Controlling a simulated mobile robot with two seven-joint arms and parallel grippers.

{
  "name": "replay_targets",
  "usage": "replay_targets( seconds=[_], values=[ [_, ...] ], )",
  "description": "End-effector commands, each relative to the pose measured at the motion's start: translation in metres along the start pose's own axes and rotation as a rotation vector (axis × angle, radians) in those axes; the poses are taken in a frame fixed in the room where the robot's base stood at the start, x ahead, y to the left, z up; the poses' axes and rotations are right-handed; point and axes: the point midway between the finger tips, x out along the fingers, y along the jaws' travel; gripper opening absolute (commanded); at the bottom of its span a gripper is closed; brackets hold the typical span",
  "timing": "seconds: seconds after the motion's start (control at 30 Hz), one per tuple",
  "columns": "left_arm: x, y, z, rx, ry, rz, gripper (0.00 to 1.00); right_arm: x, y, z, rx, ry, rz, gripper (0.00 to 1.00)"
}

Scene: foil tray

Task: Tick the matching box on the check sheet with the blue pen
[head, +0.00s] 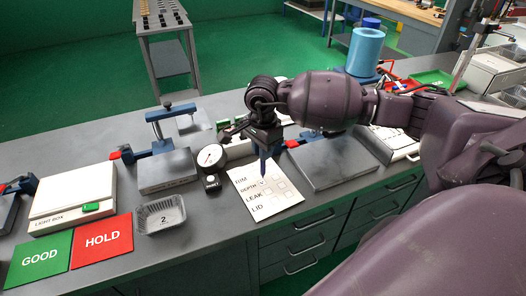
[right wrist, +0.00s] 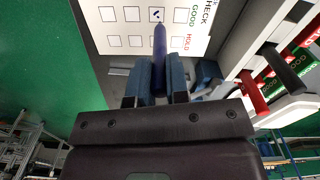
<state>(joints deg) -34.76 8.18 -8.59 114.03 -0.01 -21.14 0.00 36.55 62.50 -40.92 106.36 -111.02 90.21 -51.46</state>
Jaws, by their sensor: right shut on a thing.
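The white check sheet (head: 280,206) lies on the bench, with rows RIM, DEPTH, LEAK and LID. Its boxes show in two lines in the right wrist view (right wrist: 122,28), labelled GOOD and HOLD. My right gripper (head: 264,148) is shut on the blue pen (head: 263,170), held nearly upright over the sheet. The pen (right wrist: 159,62) points at a box in the GOOD line, at the DEPTH row. A dark tick mark (right wrist: 156,15) shows in that box. Whether the tip touches the paper I cannot tell. My left gripper is not in view.
A foil tray (head: 148,222) marked 2 stands left of the sheet. Green GOOD (head: 40,277) and red HOLD (head: 85,256) mats lie at the front left. A dial gauge (head: 211,156) stands behind the sheet, and a grey plate (head: 335,165) lies to its right.

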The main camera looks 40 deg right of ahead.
Motion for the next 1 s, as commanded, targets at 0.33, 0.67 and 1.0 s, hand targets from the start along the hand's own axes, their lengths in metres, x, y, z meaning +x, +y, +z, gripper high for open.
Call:
replay_targets(
  seconds=[0.33, 0.67, 1.0],
  values=[
    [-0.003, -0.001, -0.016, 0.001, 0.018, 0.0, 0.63, -0.025, 0.0, 0.0, 0.0, 0.001, -0.003, 0.02],
    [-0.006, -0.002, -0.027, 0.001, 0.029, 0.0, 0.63, -0.046, 0.0, 0.0, 0.0, 0.0, -0.003, 0.02],
    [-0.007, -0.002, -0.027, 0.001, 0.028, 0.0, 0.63, -0.049, 0.0, 0.0, 0.0, 0.0, 0.0, 0.02]
  ],
)
